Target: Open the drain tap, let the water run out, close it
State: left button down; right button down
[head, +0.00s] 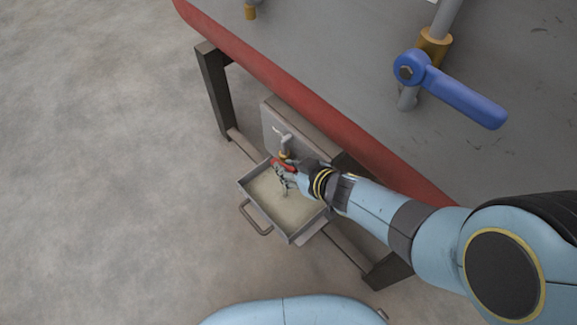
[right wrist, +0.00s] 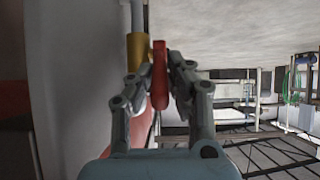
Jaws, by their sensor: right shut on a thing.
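The drain tap has a red lever (right wrist: 159,75) and a brass body (right wrist: 137,52), both clear in the right wrist view. In the head view the brass-and-grey tap (head: 285,151) sits in front of a grey panel under the bench, with the red lever (head: 279,163) partly behind my gripper. My right gripper (head: 284,171) is shut on the red lever; the right wrist view shows its two fingers (right wrist: 160,72) on either side of it. Below is a grey drip tray (head: 266,228) with murky, beige contents. I cannot tell if water is running. My left gripper is out of view.
A red-edged grey bench (head: 300,97) stands above the tap, on dark legs (head: 214,88). A large blue valve handle (head: 462,95) sits on a brass-fitted pipe on top. The tray has a front handle (head: 254,219). The concrete floor (head: 100,180) at left is clear.

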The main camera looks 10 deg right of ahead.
jog(key=shift+d+f, duration=0.1)
jog(key=c, duration=1.3)
grip_release()
jog(key=v, duration=1.2)
